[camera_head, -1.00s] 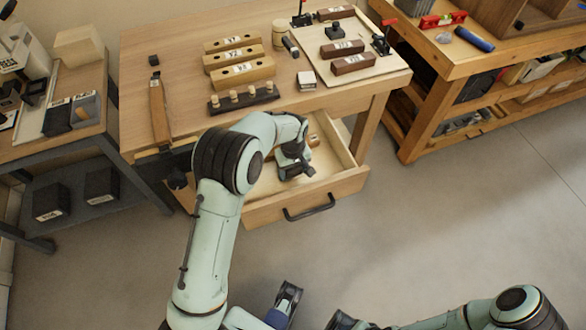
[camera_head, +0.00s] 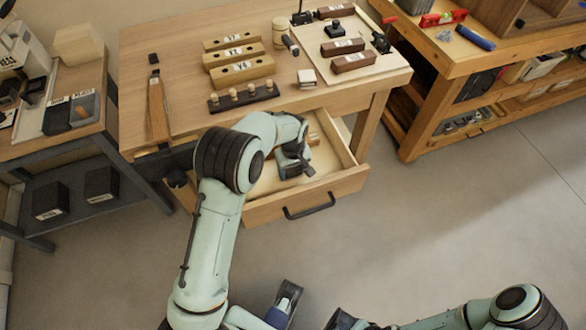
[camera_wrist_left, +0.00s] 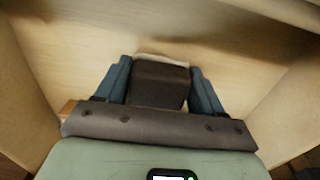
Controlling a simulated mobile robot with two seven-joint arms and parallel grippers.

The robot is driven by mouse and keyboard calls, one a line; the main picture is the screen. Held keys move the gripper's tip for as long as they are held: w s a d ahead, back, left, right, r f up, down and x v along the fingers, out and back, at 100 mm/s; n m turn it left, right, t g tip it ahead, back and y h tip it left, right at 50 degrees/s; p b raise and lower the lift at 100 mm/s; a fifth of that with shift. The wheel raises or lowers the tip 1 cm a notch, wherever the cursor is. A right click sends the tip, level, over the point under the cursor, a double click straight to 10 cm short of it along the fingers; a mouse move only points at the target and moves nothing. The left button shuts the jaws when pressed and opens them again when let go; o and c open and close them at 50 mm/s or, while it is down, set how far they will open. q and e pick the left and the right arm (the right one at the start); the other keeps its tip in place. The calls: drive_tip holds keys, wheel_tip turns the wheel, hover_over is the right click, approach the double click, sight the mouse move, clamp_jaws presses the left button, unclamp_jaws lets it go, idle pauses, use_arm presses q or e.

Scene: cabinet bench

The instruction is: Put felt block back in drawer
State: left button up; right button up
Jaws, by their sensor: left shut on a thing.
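The felt block (camera_wrist_left: 160,84) is dark brown with a pale strip along its far edge. In the left wrist view it sits between the two blue fingers of my left gripper (camera_wrist_left: 160,92), which is shut on it. In the head view my left gripper (camera_head: 297,170) is inside the open drawer (camera_head: 330,186) of the wooden bench. The block is hard to make out there. The wrist view shows the pale drawer floor (camera_wrist_left: 95,35) beyond the block; I cannot tell whether they touch.
Drawer walls stand close on both sides of the left gripper. The bench top (camera_head: 180,95) above holds a peg rack (camera_head: 243,97), drilled wooden blocks (camera_head: 243,72) and a board with dark blocks (camera_head: 352,62). A small wooden piece (camera_head: 313,139) lies in the drawer.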

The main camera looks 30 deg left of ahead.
use_arm(q)
drive_tip(key=shift+f, duration=0.3)
drive_tip(key=o, duration=1.1)
drive_tip(key=shift+o, duration=0.2)
drive_tip(key=shift+r, duration=0.1)
drive_tip(key=shift+r+p, duration=2.7)
drive_tip(key=shift+r, duration=0.8)
